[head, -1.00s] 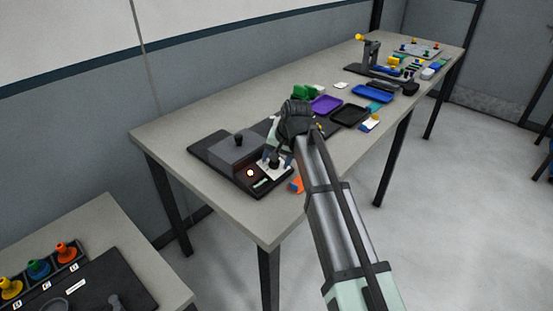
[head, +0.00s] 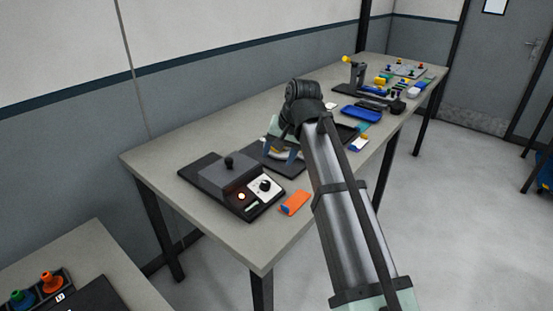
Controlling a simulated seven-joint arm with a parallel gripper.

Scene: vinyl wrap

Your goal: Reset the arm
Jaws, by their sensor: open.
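My gripper (head: 281,150) is in the head view, over the long grey table (head: 160,150). Its fingers point down, just behind and to the right of a dark boxy device (head: 228,178). The fingers are apart and I see nothing held between them. The device has a black knob on its lid, a lit orange light and a white panel with a dial (head: 264,187). My arm stretches from the bottom right up to the gripper and hides part of the table behind it.
An orange and blue piece (head: 295,203) lies right of the device. A blue tray (head: 361,114), a partly hidden black tray (head: 346,133) and a dark stand (head: 357,75) are farther back. A second table (head: 95,245) with colored knobs is at the lower left. The table's front left corner is clear.

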